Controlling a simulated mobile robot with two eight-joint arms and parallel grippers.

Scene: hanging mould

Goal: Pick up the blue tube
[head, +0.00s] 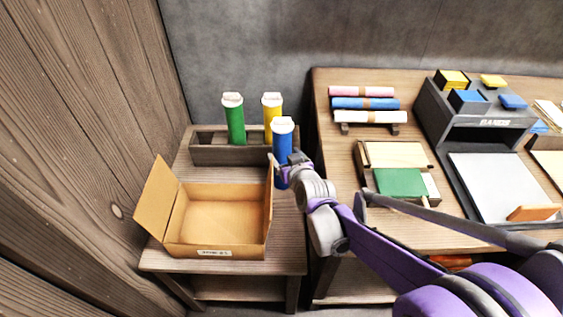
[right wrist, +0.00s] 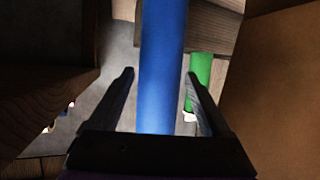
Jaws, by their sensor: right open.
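The blue tube (head: 282,142) has a white cap and stands upright in the head view, in front of the wooden rack (head: 225,155). My right gripper (head: 283,170) is at its lower part. In the right wrist view the blue tube (right wrist: 162,70) runs between the two open fingers of the gripper (right wrist: 160,85), with a gap on each side. The tube's lower end is partly hidden by the gripper in the head view. My left gripper is not in view.
A green tube (head: 235,122) and a yellow tube (head: 272,106) stand at the rack. An open cardboard box (head: 218,240) sits just left of my gripper on the small table. A larger table (head: 375,222) with rolls and trays stands to the right.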

